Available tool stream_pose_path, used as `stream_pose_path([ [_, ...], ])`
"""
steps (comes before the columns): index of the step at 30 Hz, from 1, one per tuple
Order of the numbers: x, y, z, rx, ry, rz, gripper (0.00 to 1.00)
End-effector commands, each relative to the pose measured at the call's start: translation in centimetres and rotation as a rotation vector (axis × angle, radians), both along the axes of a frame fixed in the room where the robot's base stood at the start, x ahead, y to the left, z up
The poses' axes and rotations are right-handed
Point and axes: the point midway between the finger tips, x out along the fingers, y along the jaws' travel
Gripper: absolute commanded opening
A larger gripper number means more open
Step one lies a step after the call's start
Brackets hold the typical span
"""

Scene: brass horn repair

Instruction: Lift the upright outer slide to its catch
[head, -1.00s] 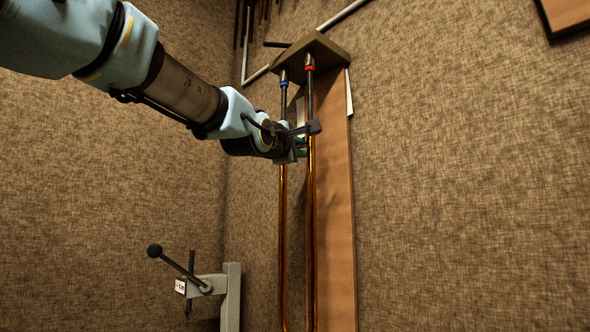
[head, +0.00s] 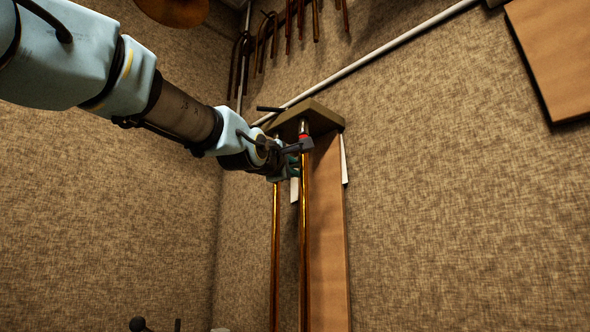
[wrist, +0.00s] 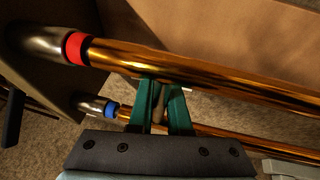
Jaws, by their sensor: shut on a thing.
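The outer slide (head: 304,240) is a pair of upright brass tubes, seen also in the wrist view (wrist: 220,80). Its upper end is just under the bracket (head: 315,116). In the wrist view the brass meets the red band (wrist: 76,48) and comes up close to the blue band (wrist: 112,109). My gripper (wrist: 160,103) has its green fingers shut on the short cross brace (wrist: 159,110) between the tubes, a little below the bands. In the head view my wrist partly hides the tube tops. The lower end is out of view. I cannot make out the catch.
A wooden board (head: 326,230) stands right behind the tubes. A wooden panel (head: 555,55) is at upper right. A dark lever (head: 270,108) sticks out left of the bracket.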

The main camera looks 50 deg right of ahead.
Motion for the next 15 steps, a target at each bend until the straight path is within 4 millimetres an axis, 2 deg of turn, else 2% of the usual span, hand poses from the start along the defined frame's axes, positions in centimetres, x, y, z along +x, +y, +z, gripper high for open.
stream_pose_path([
  [1, -0.02, 0.25, 0.95, -0.018, -0.006, 0.001, 0.0],
  [2, -0.03, 0.27, 0.99, -0.019, -0.006, 0.001, 0.0],
  [3, -0.02, 0.28, 1.04, -0.02, -0.007, 0.001, 0.2],
  [10, -0.03, 0.22, 0.8, -0.015, -0.005, 0.0, 0.45],
  [15, -0.03, 0.17, 0.62, -0.011, -0.004, 0.0, 0.46],
])
